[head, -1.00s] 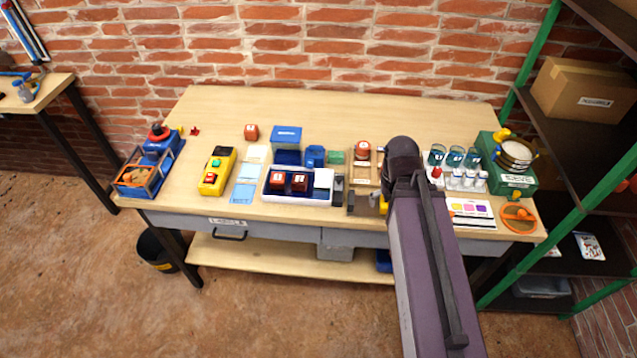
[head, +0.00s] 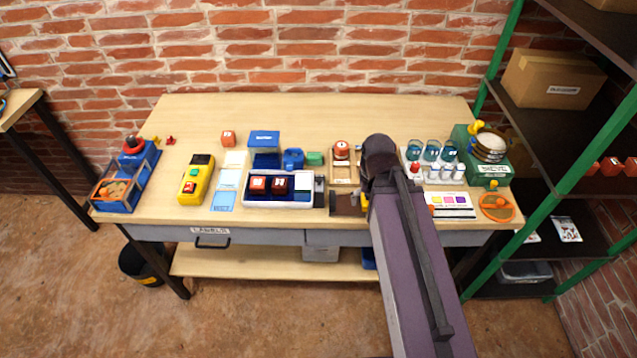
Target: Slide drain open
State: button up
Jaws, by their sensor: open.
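My arm reaches in from the bottom right over the bench (head: 285,112). My gripper (head: 345,204) is a small dark shape low over the bench's front edge, left of the arm's end and partly hidden by it. It is open, with nothing visible in it. A green sieve unit (head: 481,158) with a round pan (head: 490,147) on top and yellow parts stands at the right end of the bench, apart from the gripper. I cannot make out which part is the drain slide.
Beakers (head: 431,150) and small white jars (head: 446,172) stand between arm and sieve unit. A green-framed shelf (head: 540,205) flanks the bench on the right. The bench's back strip is clear.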

jog(key=shift+w+a+r, duration=0.1)
jog(key=shift+w, duration=0.1)
jog(key=shift+c, duration=0.6)
notch_tip(320, 180, up, 8)
jog(key=f+n+p, duration=0.1)
jog(key=n+p, duration=0.7)
send_over(319, 179)
jog(key=shift+w+r, duration=0.1)
jog(key=shift+r, duration=0.15)
jog(key=shift+f+b, duration=0.25)
jog(key=shift+b, duration=0.1)
notch_tip(319, 179, down, 13)
jog(key=b, duration=1.3)
jog(key=shift+f, duration=0.2)
jog(key=shift+c, duration=0.2)
grip_shut()
